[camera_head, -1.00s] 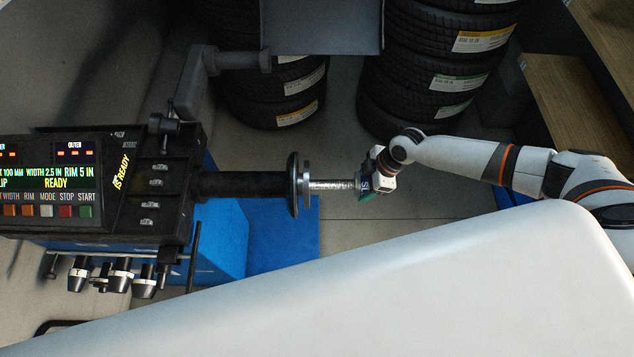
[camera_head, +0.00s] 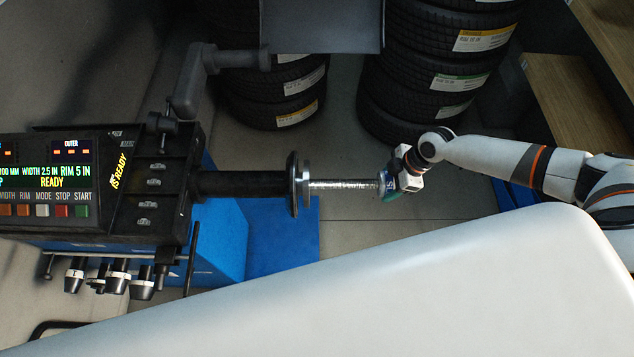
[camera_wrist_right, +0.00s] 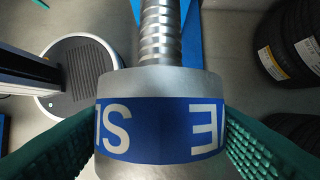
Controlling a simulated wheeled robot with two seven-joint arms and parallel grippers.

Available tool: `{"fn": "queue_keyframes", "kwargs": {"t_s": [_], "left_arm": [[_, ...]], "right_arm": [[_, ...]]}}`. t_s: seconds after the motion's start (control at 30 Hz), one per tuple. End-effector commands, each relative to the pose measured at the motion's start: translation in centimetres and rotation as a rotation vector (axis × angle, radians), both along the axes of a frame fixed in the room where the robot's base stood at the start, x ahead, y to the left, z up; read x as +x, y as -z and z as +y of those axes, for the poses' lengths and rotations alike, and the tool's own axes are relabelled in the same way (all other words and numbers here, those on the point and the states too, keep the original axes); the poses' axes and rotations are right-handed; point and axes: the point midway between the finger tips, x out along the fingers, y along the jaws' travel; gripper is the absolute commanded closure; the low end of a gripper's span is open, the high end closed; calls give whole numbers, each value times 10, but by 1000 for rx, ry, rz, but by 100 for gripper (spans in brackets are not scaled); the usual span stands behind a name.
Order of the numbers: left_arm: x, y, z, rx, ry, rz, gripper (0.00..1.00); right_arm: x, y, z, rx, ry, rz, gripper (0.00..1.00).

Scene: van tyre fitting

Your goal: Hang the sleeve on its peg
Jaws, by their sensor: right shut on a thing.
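The sleeve (camera_wrist_right: 160,82) is a silver cylinder with a blue band and white letters. My right gripper (camera_head: 390,184) is shut on it, with a green finger on each side of the band in the right wrist view (camera_wrist_right: 160,135). The sleeve is in line with the threaded shaft (camera_head: 343,185) of the balancing machine, at its right end. I cannot tell whether the shaft tip is still inside it. Pegs stick out from a bar (camera_head: 120,257) below the machine's left part; an end peg (camera_head: 48,266) looks bare. My left gripper is not in view.
Several cones (camera_head: 142,284) hang below the machine. A black flange (camera_head: 293,184) sits at the shaft's base. The display (camera_head: 45,178) reads READY. Tyre stacks (camera_head: 425,70) stand at the back.

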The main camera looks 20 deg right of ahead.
Motion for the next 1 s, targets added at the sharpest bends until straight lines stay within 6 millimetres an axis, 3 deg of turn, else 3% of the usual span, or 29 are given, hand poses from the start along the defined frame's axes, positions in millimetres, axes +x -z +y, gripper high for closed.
{"fn": "queue_keyframes", "kwargs": {"t_s": [0.7, 1.0], "left_arm": [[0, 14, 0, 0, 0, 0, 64], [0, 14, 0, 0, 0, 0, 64]], "right_arm": [[-12, 0, -41, 0, 1, -1, 63], [-12, -1, -44, 1, -1, -2, 63]]}}
